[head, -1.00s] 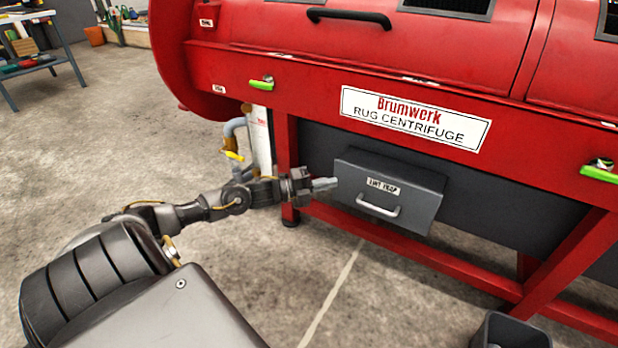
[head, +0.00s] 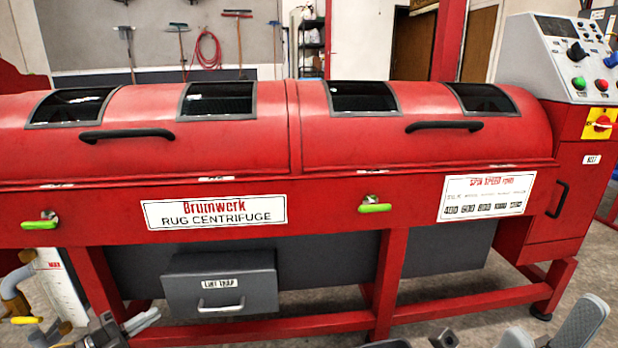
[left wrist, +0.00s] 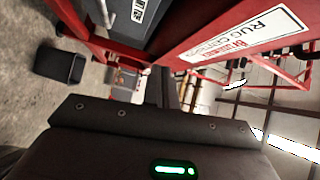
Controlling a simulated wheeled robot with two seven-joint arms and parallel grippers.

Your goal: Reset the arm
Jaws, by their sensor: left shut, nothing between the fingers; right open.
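In the left wrist view the dark gripper body fills the bottom. Grey parts of my right gripper (head: 548,336) show at the bottom right of the head view, spread apart and empty; most of it is cut off.
The red rug centrifuge (head: 330,218) spans the view, its lids closed, with a control panel (head: 583,60) at right. A hose and valve (head: 15,300) are at lower left. A dark bin (left wrist: 60,66) stands on the concrete floor in the left wrist view.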

